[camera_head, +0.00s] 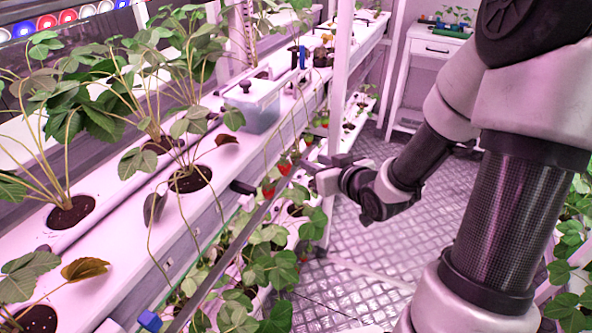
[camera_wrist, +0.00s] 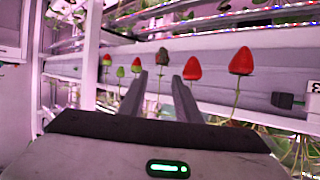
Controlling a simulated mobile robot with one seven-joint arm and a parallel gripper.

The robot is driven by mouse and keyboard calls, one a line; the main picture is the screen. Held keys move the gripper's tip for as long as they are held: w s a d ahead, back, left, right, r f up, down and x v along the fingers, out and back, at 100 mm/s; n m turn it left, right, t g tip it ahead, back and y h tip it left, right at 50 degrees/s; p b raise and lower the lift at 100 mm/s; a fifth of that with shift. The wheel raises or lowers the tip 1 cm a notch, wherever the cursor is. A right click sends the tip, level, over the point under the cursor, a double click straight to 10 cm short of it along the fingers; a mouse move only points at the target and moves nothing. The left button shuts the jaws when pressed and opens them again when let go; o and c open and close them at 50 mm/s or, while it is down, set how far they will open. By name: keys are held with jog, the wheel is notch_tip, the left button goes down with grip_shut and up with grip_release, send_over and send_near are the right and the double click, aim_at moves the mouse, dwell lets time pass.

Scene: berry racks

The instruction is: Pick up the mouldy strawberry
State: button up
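The mouldy strawberry (camera_wrist: 163,58) is dark grey-brown and hangs on a thin stem in the wrist view, just beyond and between my fingertips. I cannot single it out in the head view. My gripper (camera_wrist: 162,76) is open, its two dark fingers apart with nothing between them. In the head view my gripper (camera_head: 312,168) reaches in from the right, beside the hanging berries at the rack's edge. Two red strawberries (camera_wrist: 193,69) (camera_wrist: 241,62) hang to the right of the mouldy one in the wrist view.
Part-green berries (camera_wrist: 136,66) (camera_wrist: 107,61) hang to the left in the wrist view. A grey rack channel (camera_wrist: 255,88) runs behind them. In the head view, a white planting rack (camera_head: 95,245) with leafy plants fills the left. The tiled floor (camera_head: 365,255) is open.

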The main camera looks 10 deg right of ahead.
aim_at(296, 154)
jog(key=b+x, duration=0.4)
jog(key=x, duration=0.5)
jog(key=shift+w+a, duration=0.2)
jog(key=shift+a, duration=0.05)
jog(key=shift+w+r, duration=0.1)
jog(key=c, duration=0.4)
